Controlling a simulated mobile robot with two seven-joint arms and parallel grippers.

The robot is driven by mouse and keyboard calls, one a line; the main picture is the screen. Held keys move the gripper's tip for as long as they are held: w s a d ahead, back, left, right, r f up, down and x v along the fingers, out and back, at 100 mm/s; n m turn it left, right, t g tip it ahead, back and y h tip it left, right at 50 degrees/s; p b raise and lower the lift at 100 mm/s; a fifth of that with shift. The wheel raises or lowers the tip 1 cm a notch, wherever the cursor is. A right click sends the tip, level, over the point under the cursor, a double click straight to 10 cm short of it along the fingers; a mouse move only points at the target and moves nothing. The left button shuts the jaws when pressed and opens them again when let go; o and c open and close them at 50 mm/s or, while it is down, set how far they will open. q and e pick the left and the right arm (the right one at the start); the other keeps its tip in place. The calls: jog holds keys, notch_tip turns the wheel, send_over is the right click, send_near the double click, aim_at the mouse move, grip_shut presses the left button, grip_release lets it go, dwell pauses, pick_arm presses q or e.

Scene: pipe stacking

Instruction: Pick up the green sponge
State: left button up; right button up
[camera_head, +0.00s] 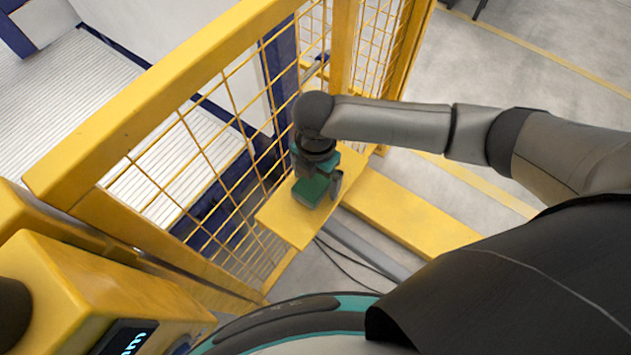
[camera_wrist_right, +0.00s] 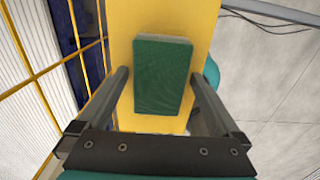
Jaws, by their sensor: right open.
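The green sponge (camera_head: 312,192) lies flat on a narrow yellow shelf (camera_head: 289,226) beside the mesh fence. In the right wrist view the sponge (camera_wrist_right: 163,76) is a dark green block with a paler far edge, lying between my finger lines. My right gripper (camera_head: 319,184) is open and empty over the sponge, pointing down. It also shows in the right wrist view (camera_wrist_right: 160,75), with one finger on each side of the sponge and gaps visible. I cannot tell the exact height left between fingertips and shelf. My left gripper is not in view.
A yellow mesh fence (camera_head: 222,80) stands close to the left of the shelf and gripper. A yellow beam (camera_head: 410,215) runs low to the right. Dark cables (camera_head: 350,262) lie on the grey floor. The floor to the upper right is open.

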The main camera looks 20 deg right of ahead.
aim_at(316, 180)
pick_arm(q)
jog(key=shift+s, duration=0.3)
pick_arm(e)
jog(key=shift+f, duration=0.2)
jog(key=c, duration=1.3)
jog(key=shift+o, duration=0.2)
jog(key=shift+r, duration=0.1)
pick_arm(q)
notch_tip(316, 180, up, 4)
jog(key=p, duration=0.3)
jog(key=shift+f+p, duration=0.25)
jog(key=shift+p, duration=0.05)
pick_arm(e)
notch_tip(316, 180, up, 20)
